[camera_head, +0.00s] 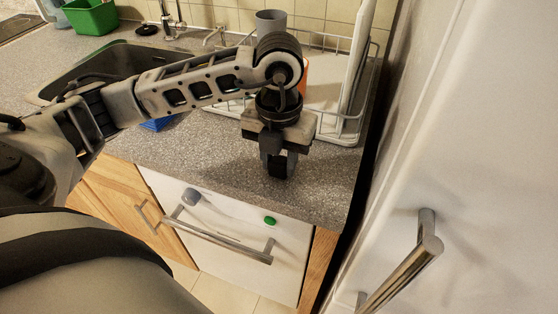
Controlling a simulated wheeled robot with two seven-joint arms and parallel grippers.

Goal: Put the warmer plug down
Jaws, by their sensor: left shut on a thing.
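My left gripper (279,166) points down over the speckled grey counter (215,183), close to its front edge and in front of the dish rack. It is shut on a small dark thing, which I take to be the warmer plug (277,170). The fingers hide most of the plug, and its shape and any cord are not clear. I cannot tell whether the plug touches the counter or is just above it. My right gripper is not in view.
A white wire dish rack (329,128) with a grey cup (270,20) and a tall white board (357,60) stands behind the gripper. The sink (110,62) is at the left. A white door with a metal handle (404,272) closes off the right.

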